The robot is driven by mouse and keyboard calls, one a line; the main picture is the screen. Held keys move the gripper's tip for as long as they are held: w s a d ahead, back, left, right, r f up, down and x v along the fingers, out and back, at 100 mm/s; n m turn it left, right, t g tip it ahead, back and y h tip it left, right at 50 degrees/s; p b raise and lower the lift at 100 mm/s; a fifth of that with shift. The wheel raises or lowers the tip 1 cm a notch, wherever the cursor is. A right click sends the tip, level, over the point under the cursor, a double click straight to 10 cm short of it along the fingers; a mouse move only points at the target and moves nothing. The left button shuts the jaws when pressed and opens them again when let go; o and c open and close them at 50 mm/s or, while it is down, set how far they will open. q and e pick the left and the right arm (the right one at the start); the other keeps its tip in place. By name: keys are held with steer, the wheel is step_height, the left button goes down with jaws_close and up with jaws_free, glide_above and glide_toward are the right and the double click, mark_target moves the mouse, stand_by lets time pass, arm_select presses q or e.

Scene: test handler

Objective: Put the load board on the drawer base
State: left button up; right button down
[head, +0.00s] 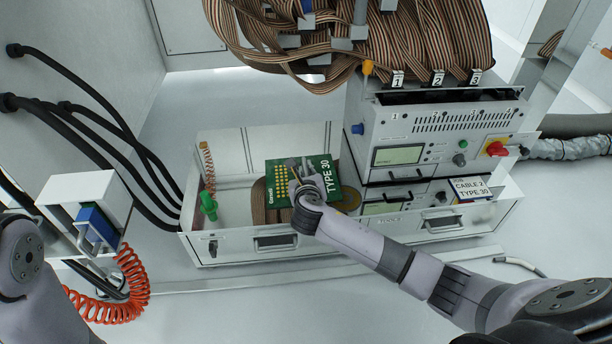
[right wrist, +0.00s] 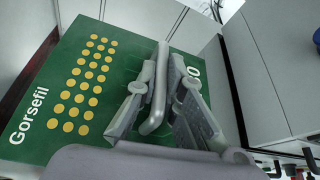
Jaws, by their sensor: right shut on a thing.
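The green load board (head: 328,172) has gold dots, white "TYPE 30" lettering and a grey handle on top. It is over the left-middle part of the open white drawer (head: 330,240), tilted in the picture. I cannot tell whether it rests on the drawer base (head: 233,205) or hangs above it. My right gripper (head: 299,172) is shut on the board's handle. In the right wrist view the load board (right wrist: 78,85) lies under the gripper (right wrist: 165,105), with the handle between the fingers. My left arm shows at the left edge; its gripper is out of view.
A grey instrument (head: 440,135) with a screen and a red knob stands on the right. Brown ribbon cables (head: 430,40) hang above. A green-handled tool (head: 208,206) with a coiled cord stands at the drawer's left end. A white holder (head: 88,205) with a red hose is at left.

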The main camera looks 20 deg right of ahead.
steer(key=c, duration=1.7)
jaws_free()
steer(key=shift+r, duration=0.1)
